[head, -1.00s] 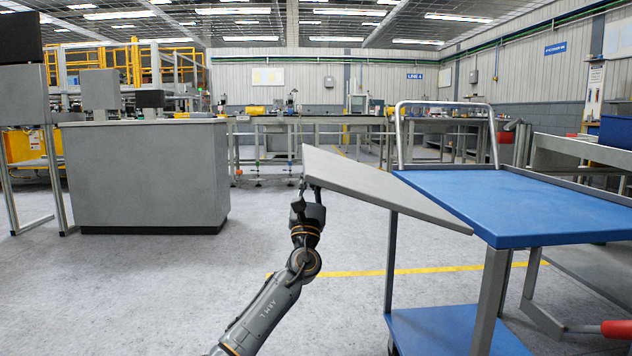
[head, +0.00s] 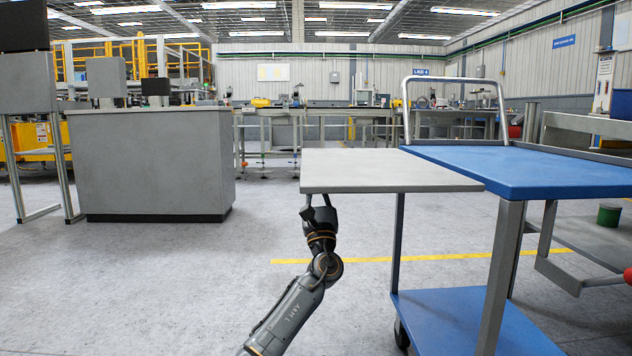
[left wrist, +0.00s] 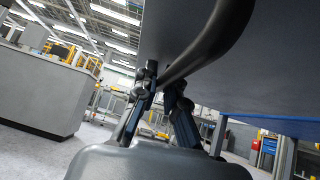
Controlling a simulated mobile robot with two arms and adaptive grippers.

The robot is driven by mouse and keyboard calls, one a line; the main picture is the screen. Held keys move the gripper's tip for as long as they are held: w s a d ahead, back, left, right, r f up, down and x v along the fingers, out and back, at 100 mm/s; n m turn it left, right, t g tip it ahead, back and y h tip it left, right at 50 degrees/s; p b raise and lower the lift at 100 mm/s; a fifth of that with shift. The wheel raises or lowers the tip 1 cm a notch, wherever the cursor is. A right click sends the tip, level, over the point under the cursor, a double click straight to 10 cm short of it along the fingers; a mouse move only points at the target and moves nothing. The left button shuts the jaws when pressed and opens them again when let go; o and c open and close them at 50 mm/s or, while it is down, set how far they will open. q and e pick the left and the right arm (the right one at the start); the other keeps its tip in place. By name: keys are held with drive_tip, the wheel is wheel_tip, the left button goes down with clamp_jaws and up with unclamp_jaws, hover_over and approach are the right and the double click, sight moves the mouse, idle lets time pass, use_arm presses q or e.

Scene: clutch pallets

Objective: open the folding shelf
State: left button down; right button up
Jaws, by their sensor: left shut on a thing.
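The folding shelf (head: 385,171) is a grey panel on the left side of the blue cart (head: 530,171). It now lies about level with the cart's blue top, its right edge at the cart. My left gripper (head: 318,207) is under the shelf's left front part, and the shelf hides its fingertips in the head view. In the left wrist view the gripper (left wrist: 165,92) is shut on the shelf's dark curved handle (left wrist: 208,45), beneath the shelf's underside (left wrist: 260,60). My right gripper is not in view.
The cart has a lower blue shelf (head: 470,318) and a push handle (head: 455,80) at the back. A grey counter (head: 150,165) stands at the left. The floor between counter and cart is clear. A long workbench (head: 350,112) runs along the back.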

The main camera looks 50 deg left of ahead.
use_arm(q)
drive_tip(key=shift+w+d+f, duration=0.15)
drive_tip(key=shift+f, duration=0.25)
drive_tip(key=c, duration=1.4)
unclamp_jaws()
drive_tip(key=shift+f, duration=0.1)
drive_tip(key=shift+r, duration=0.2)
drive_tip(key=v, duration=1.2)
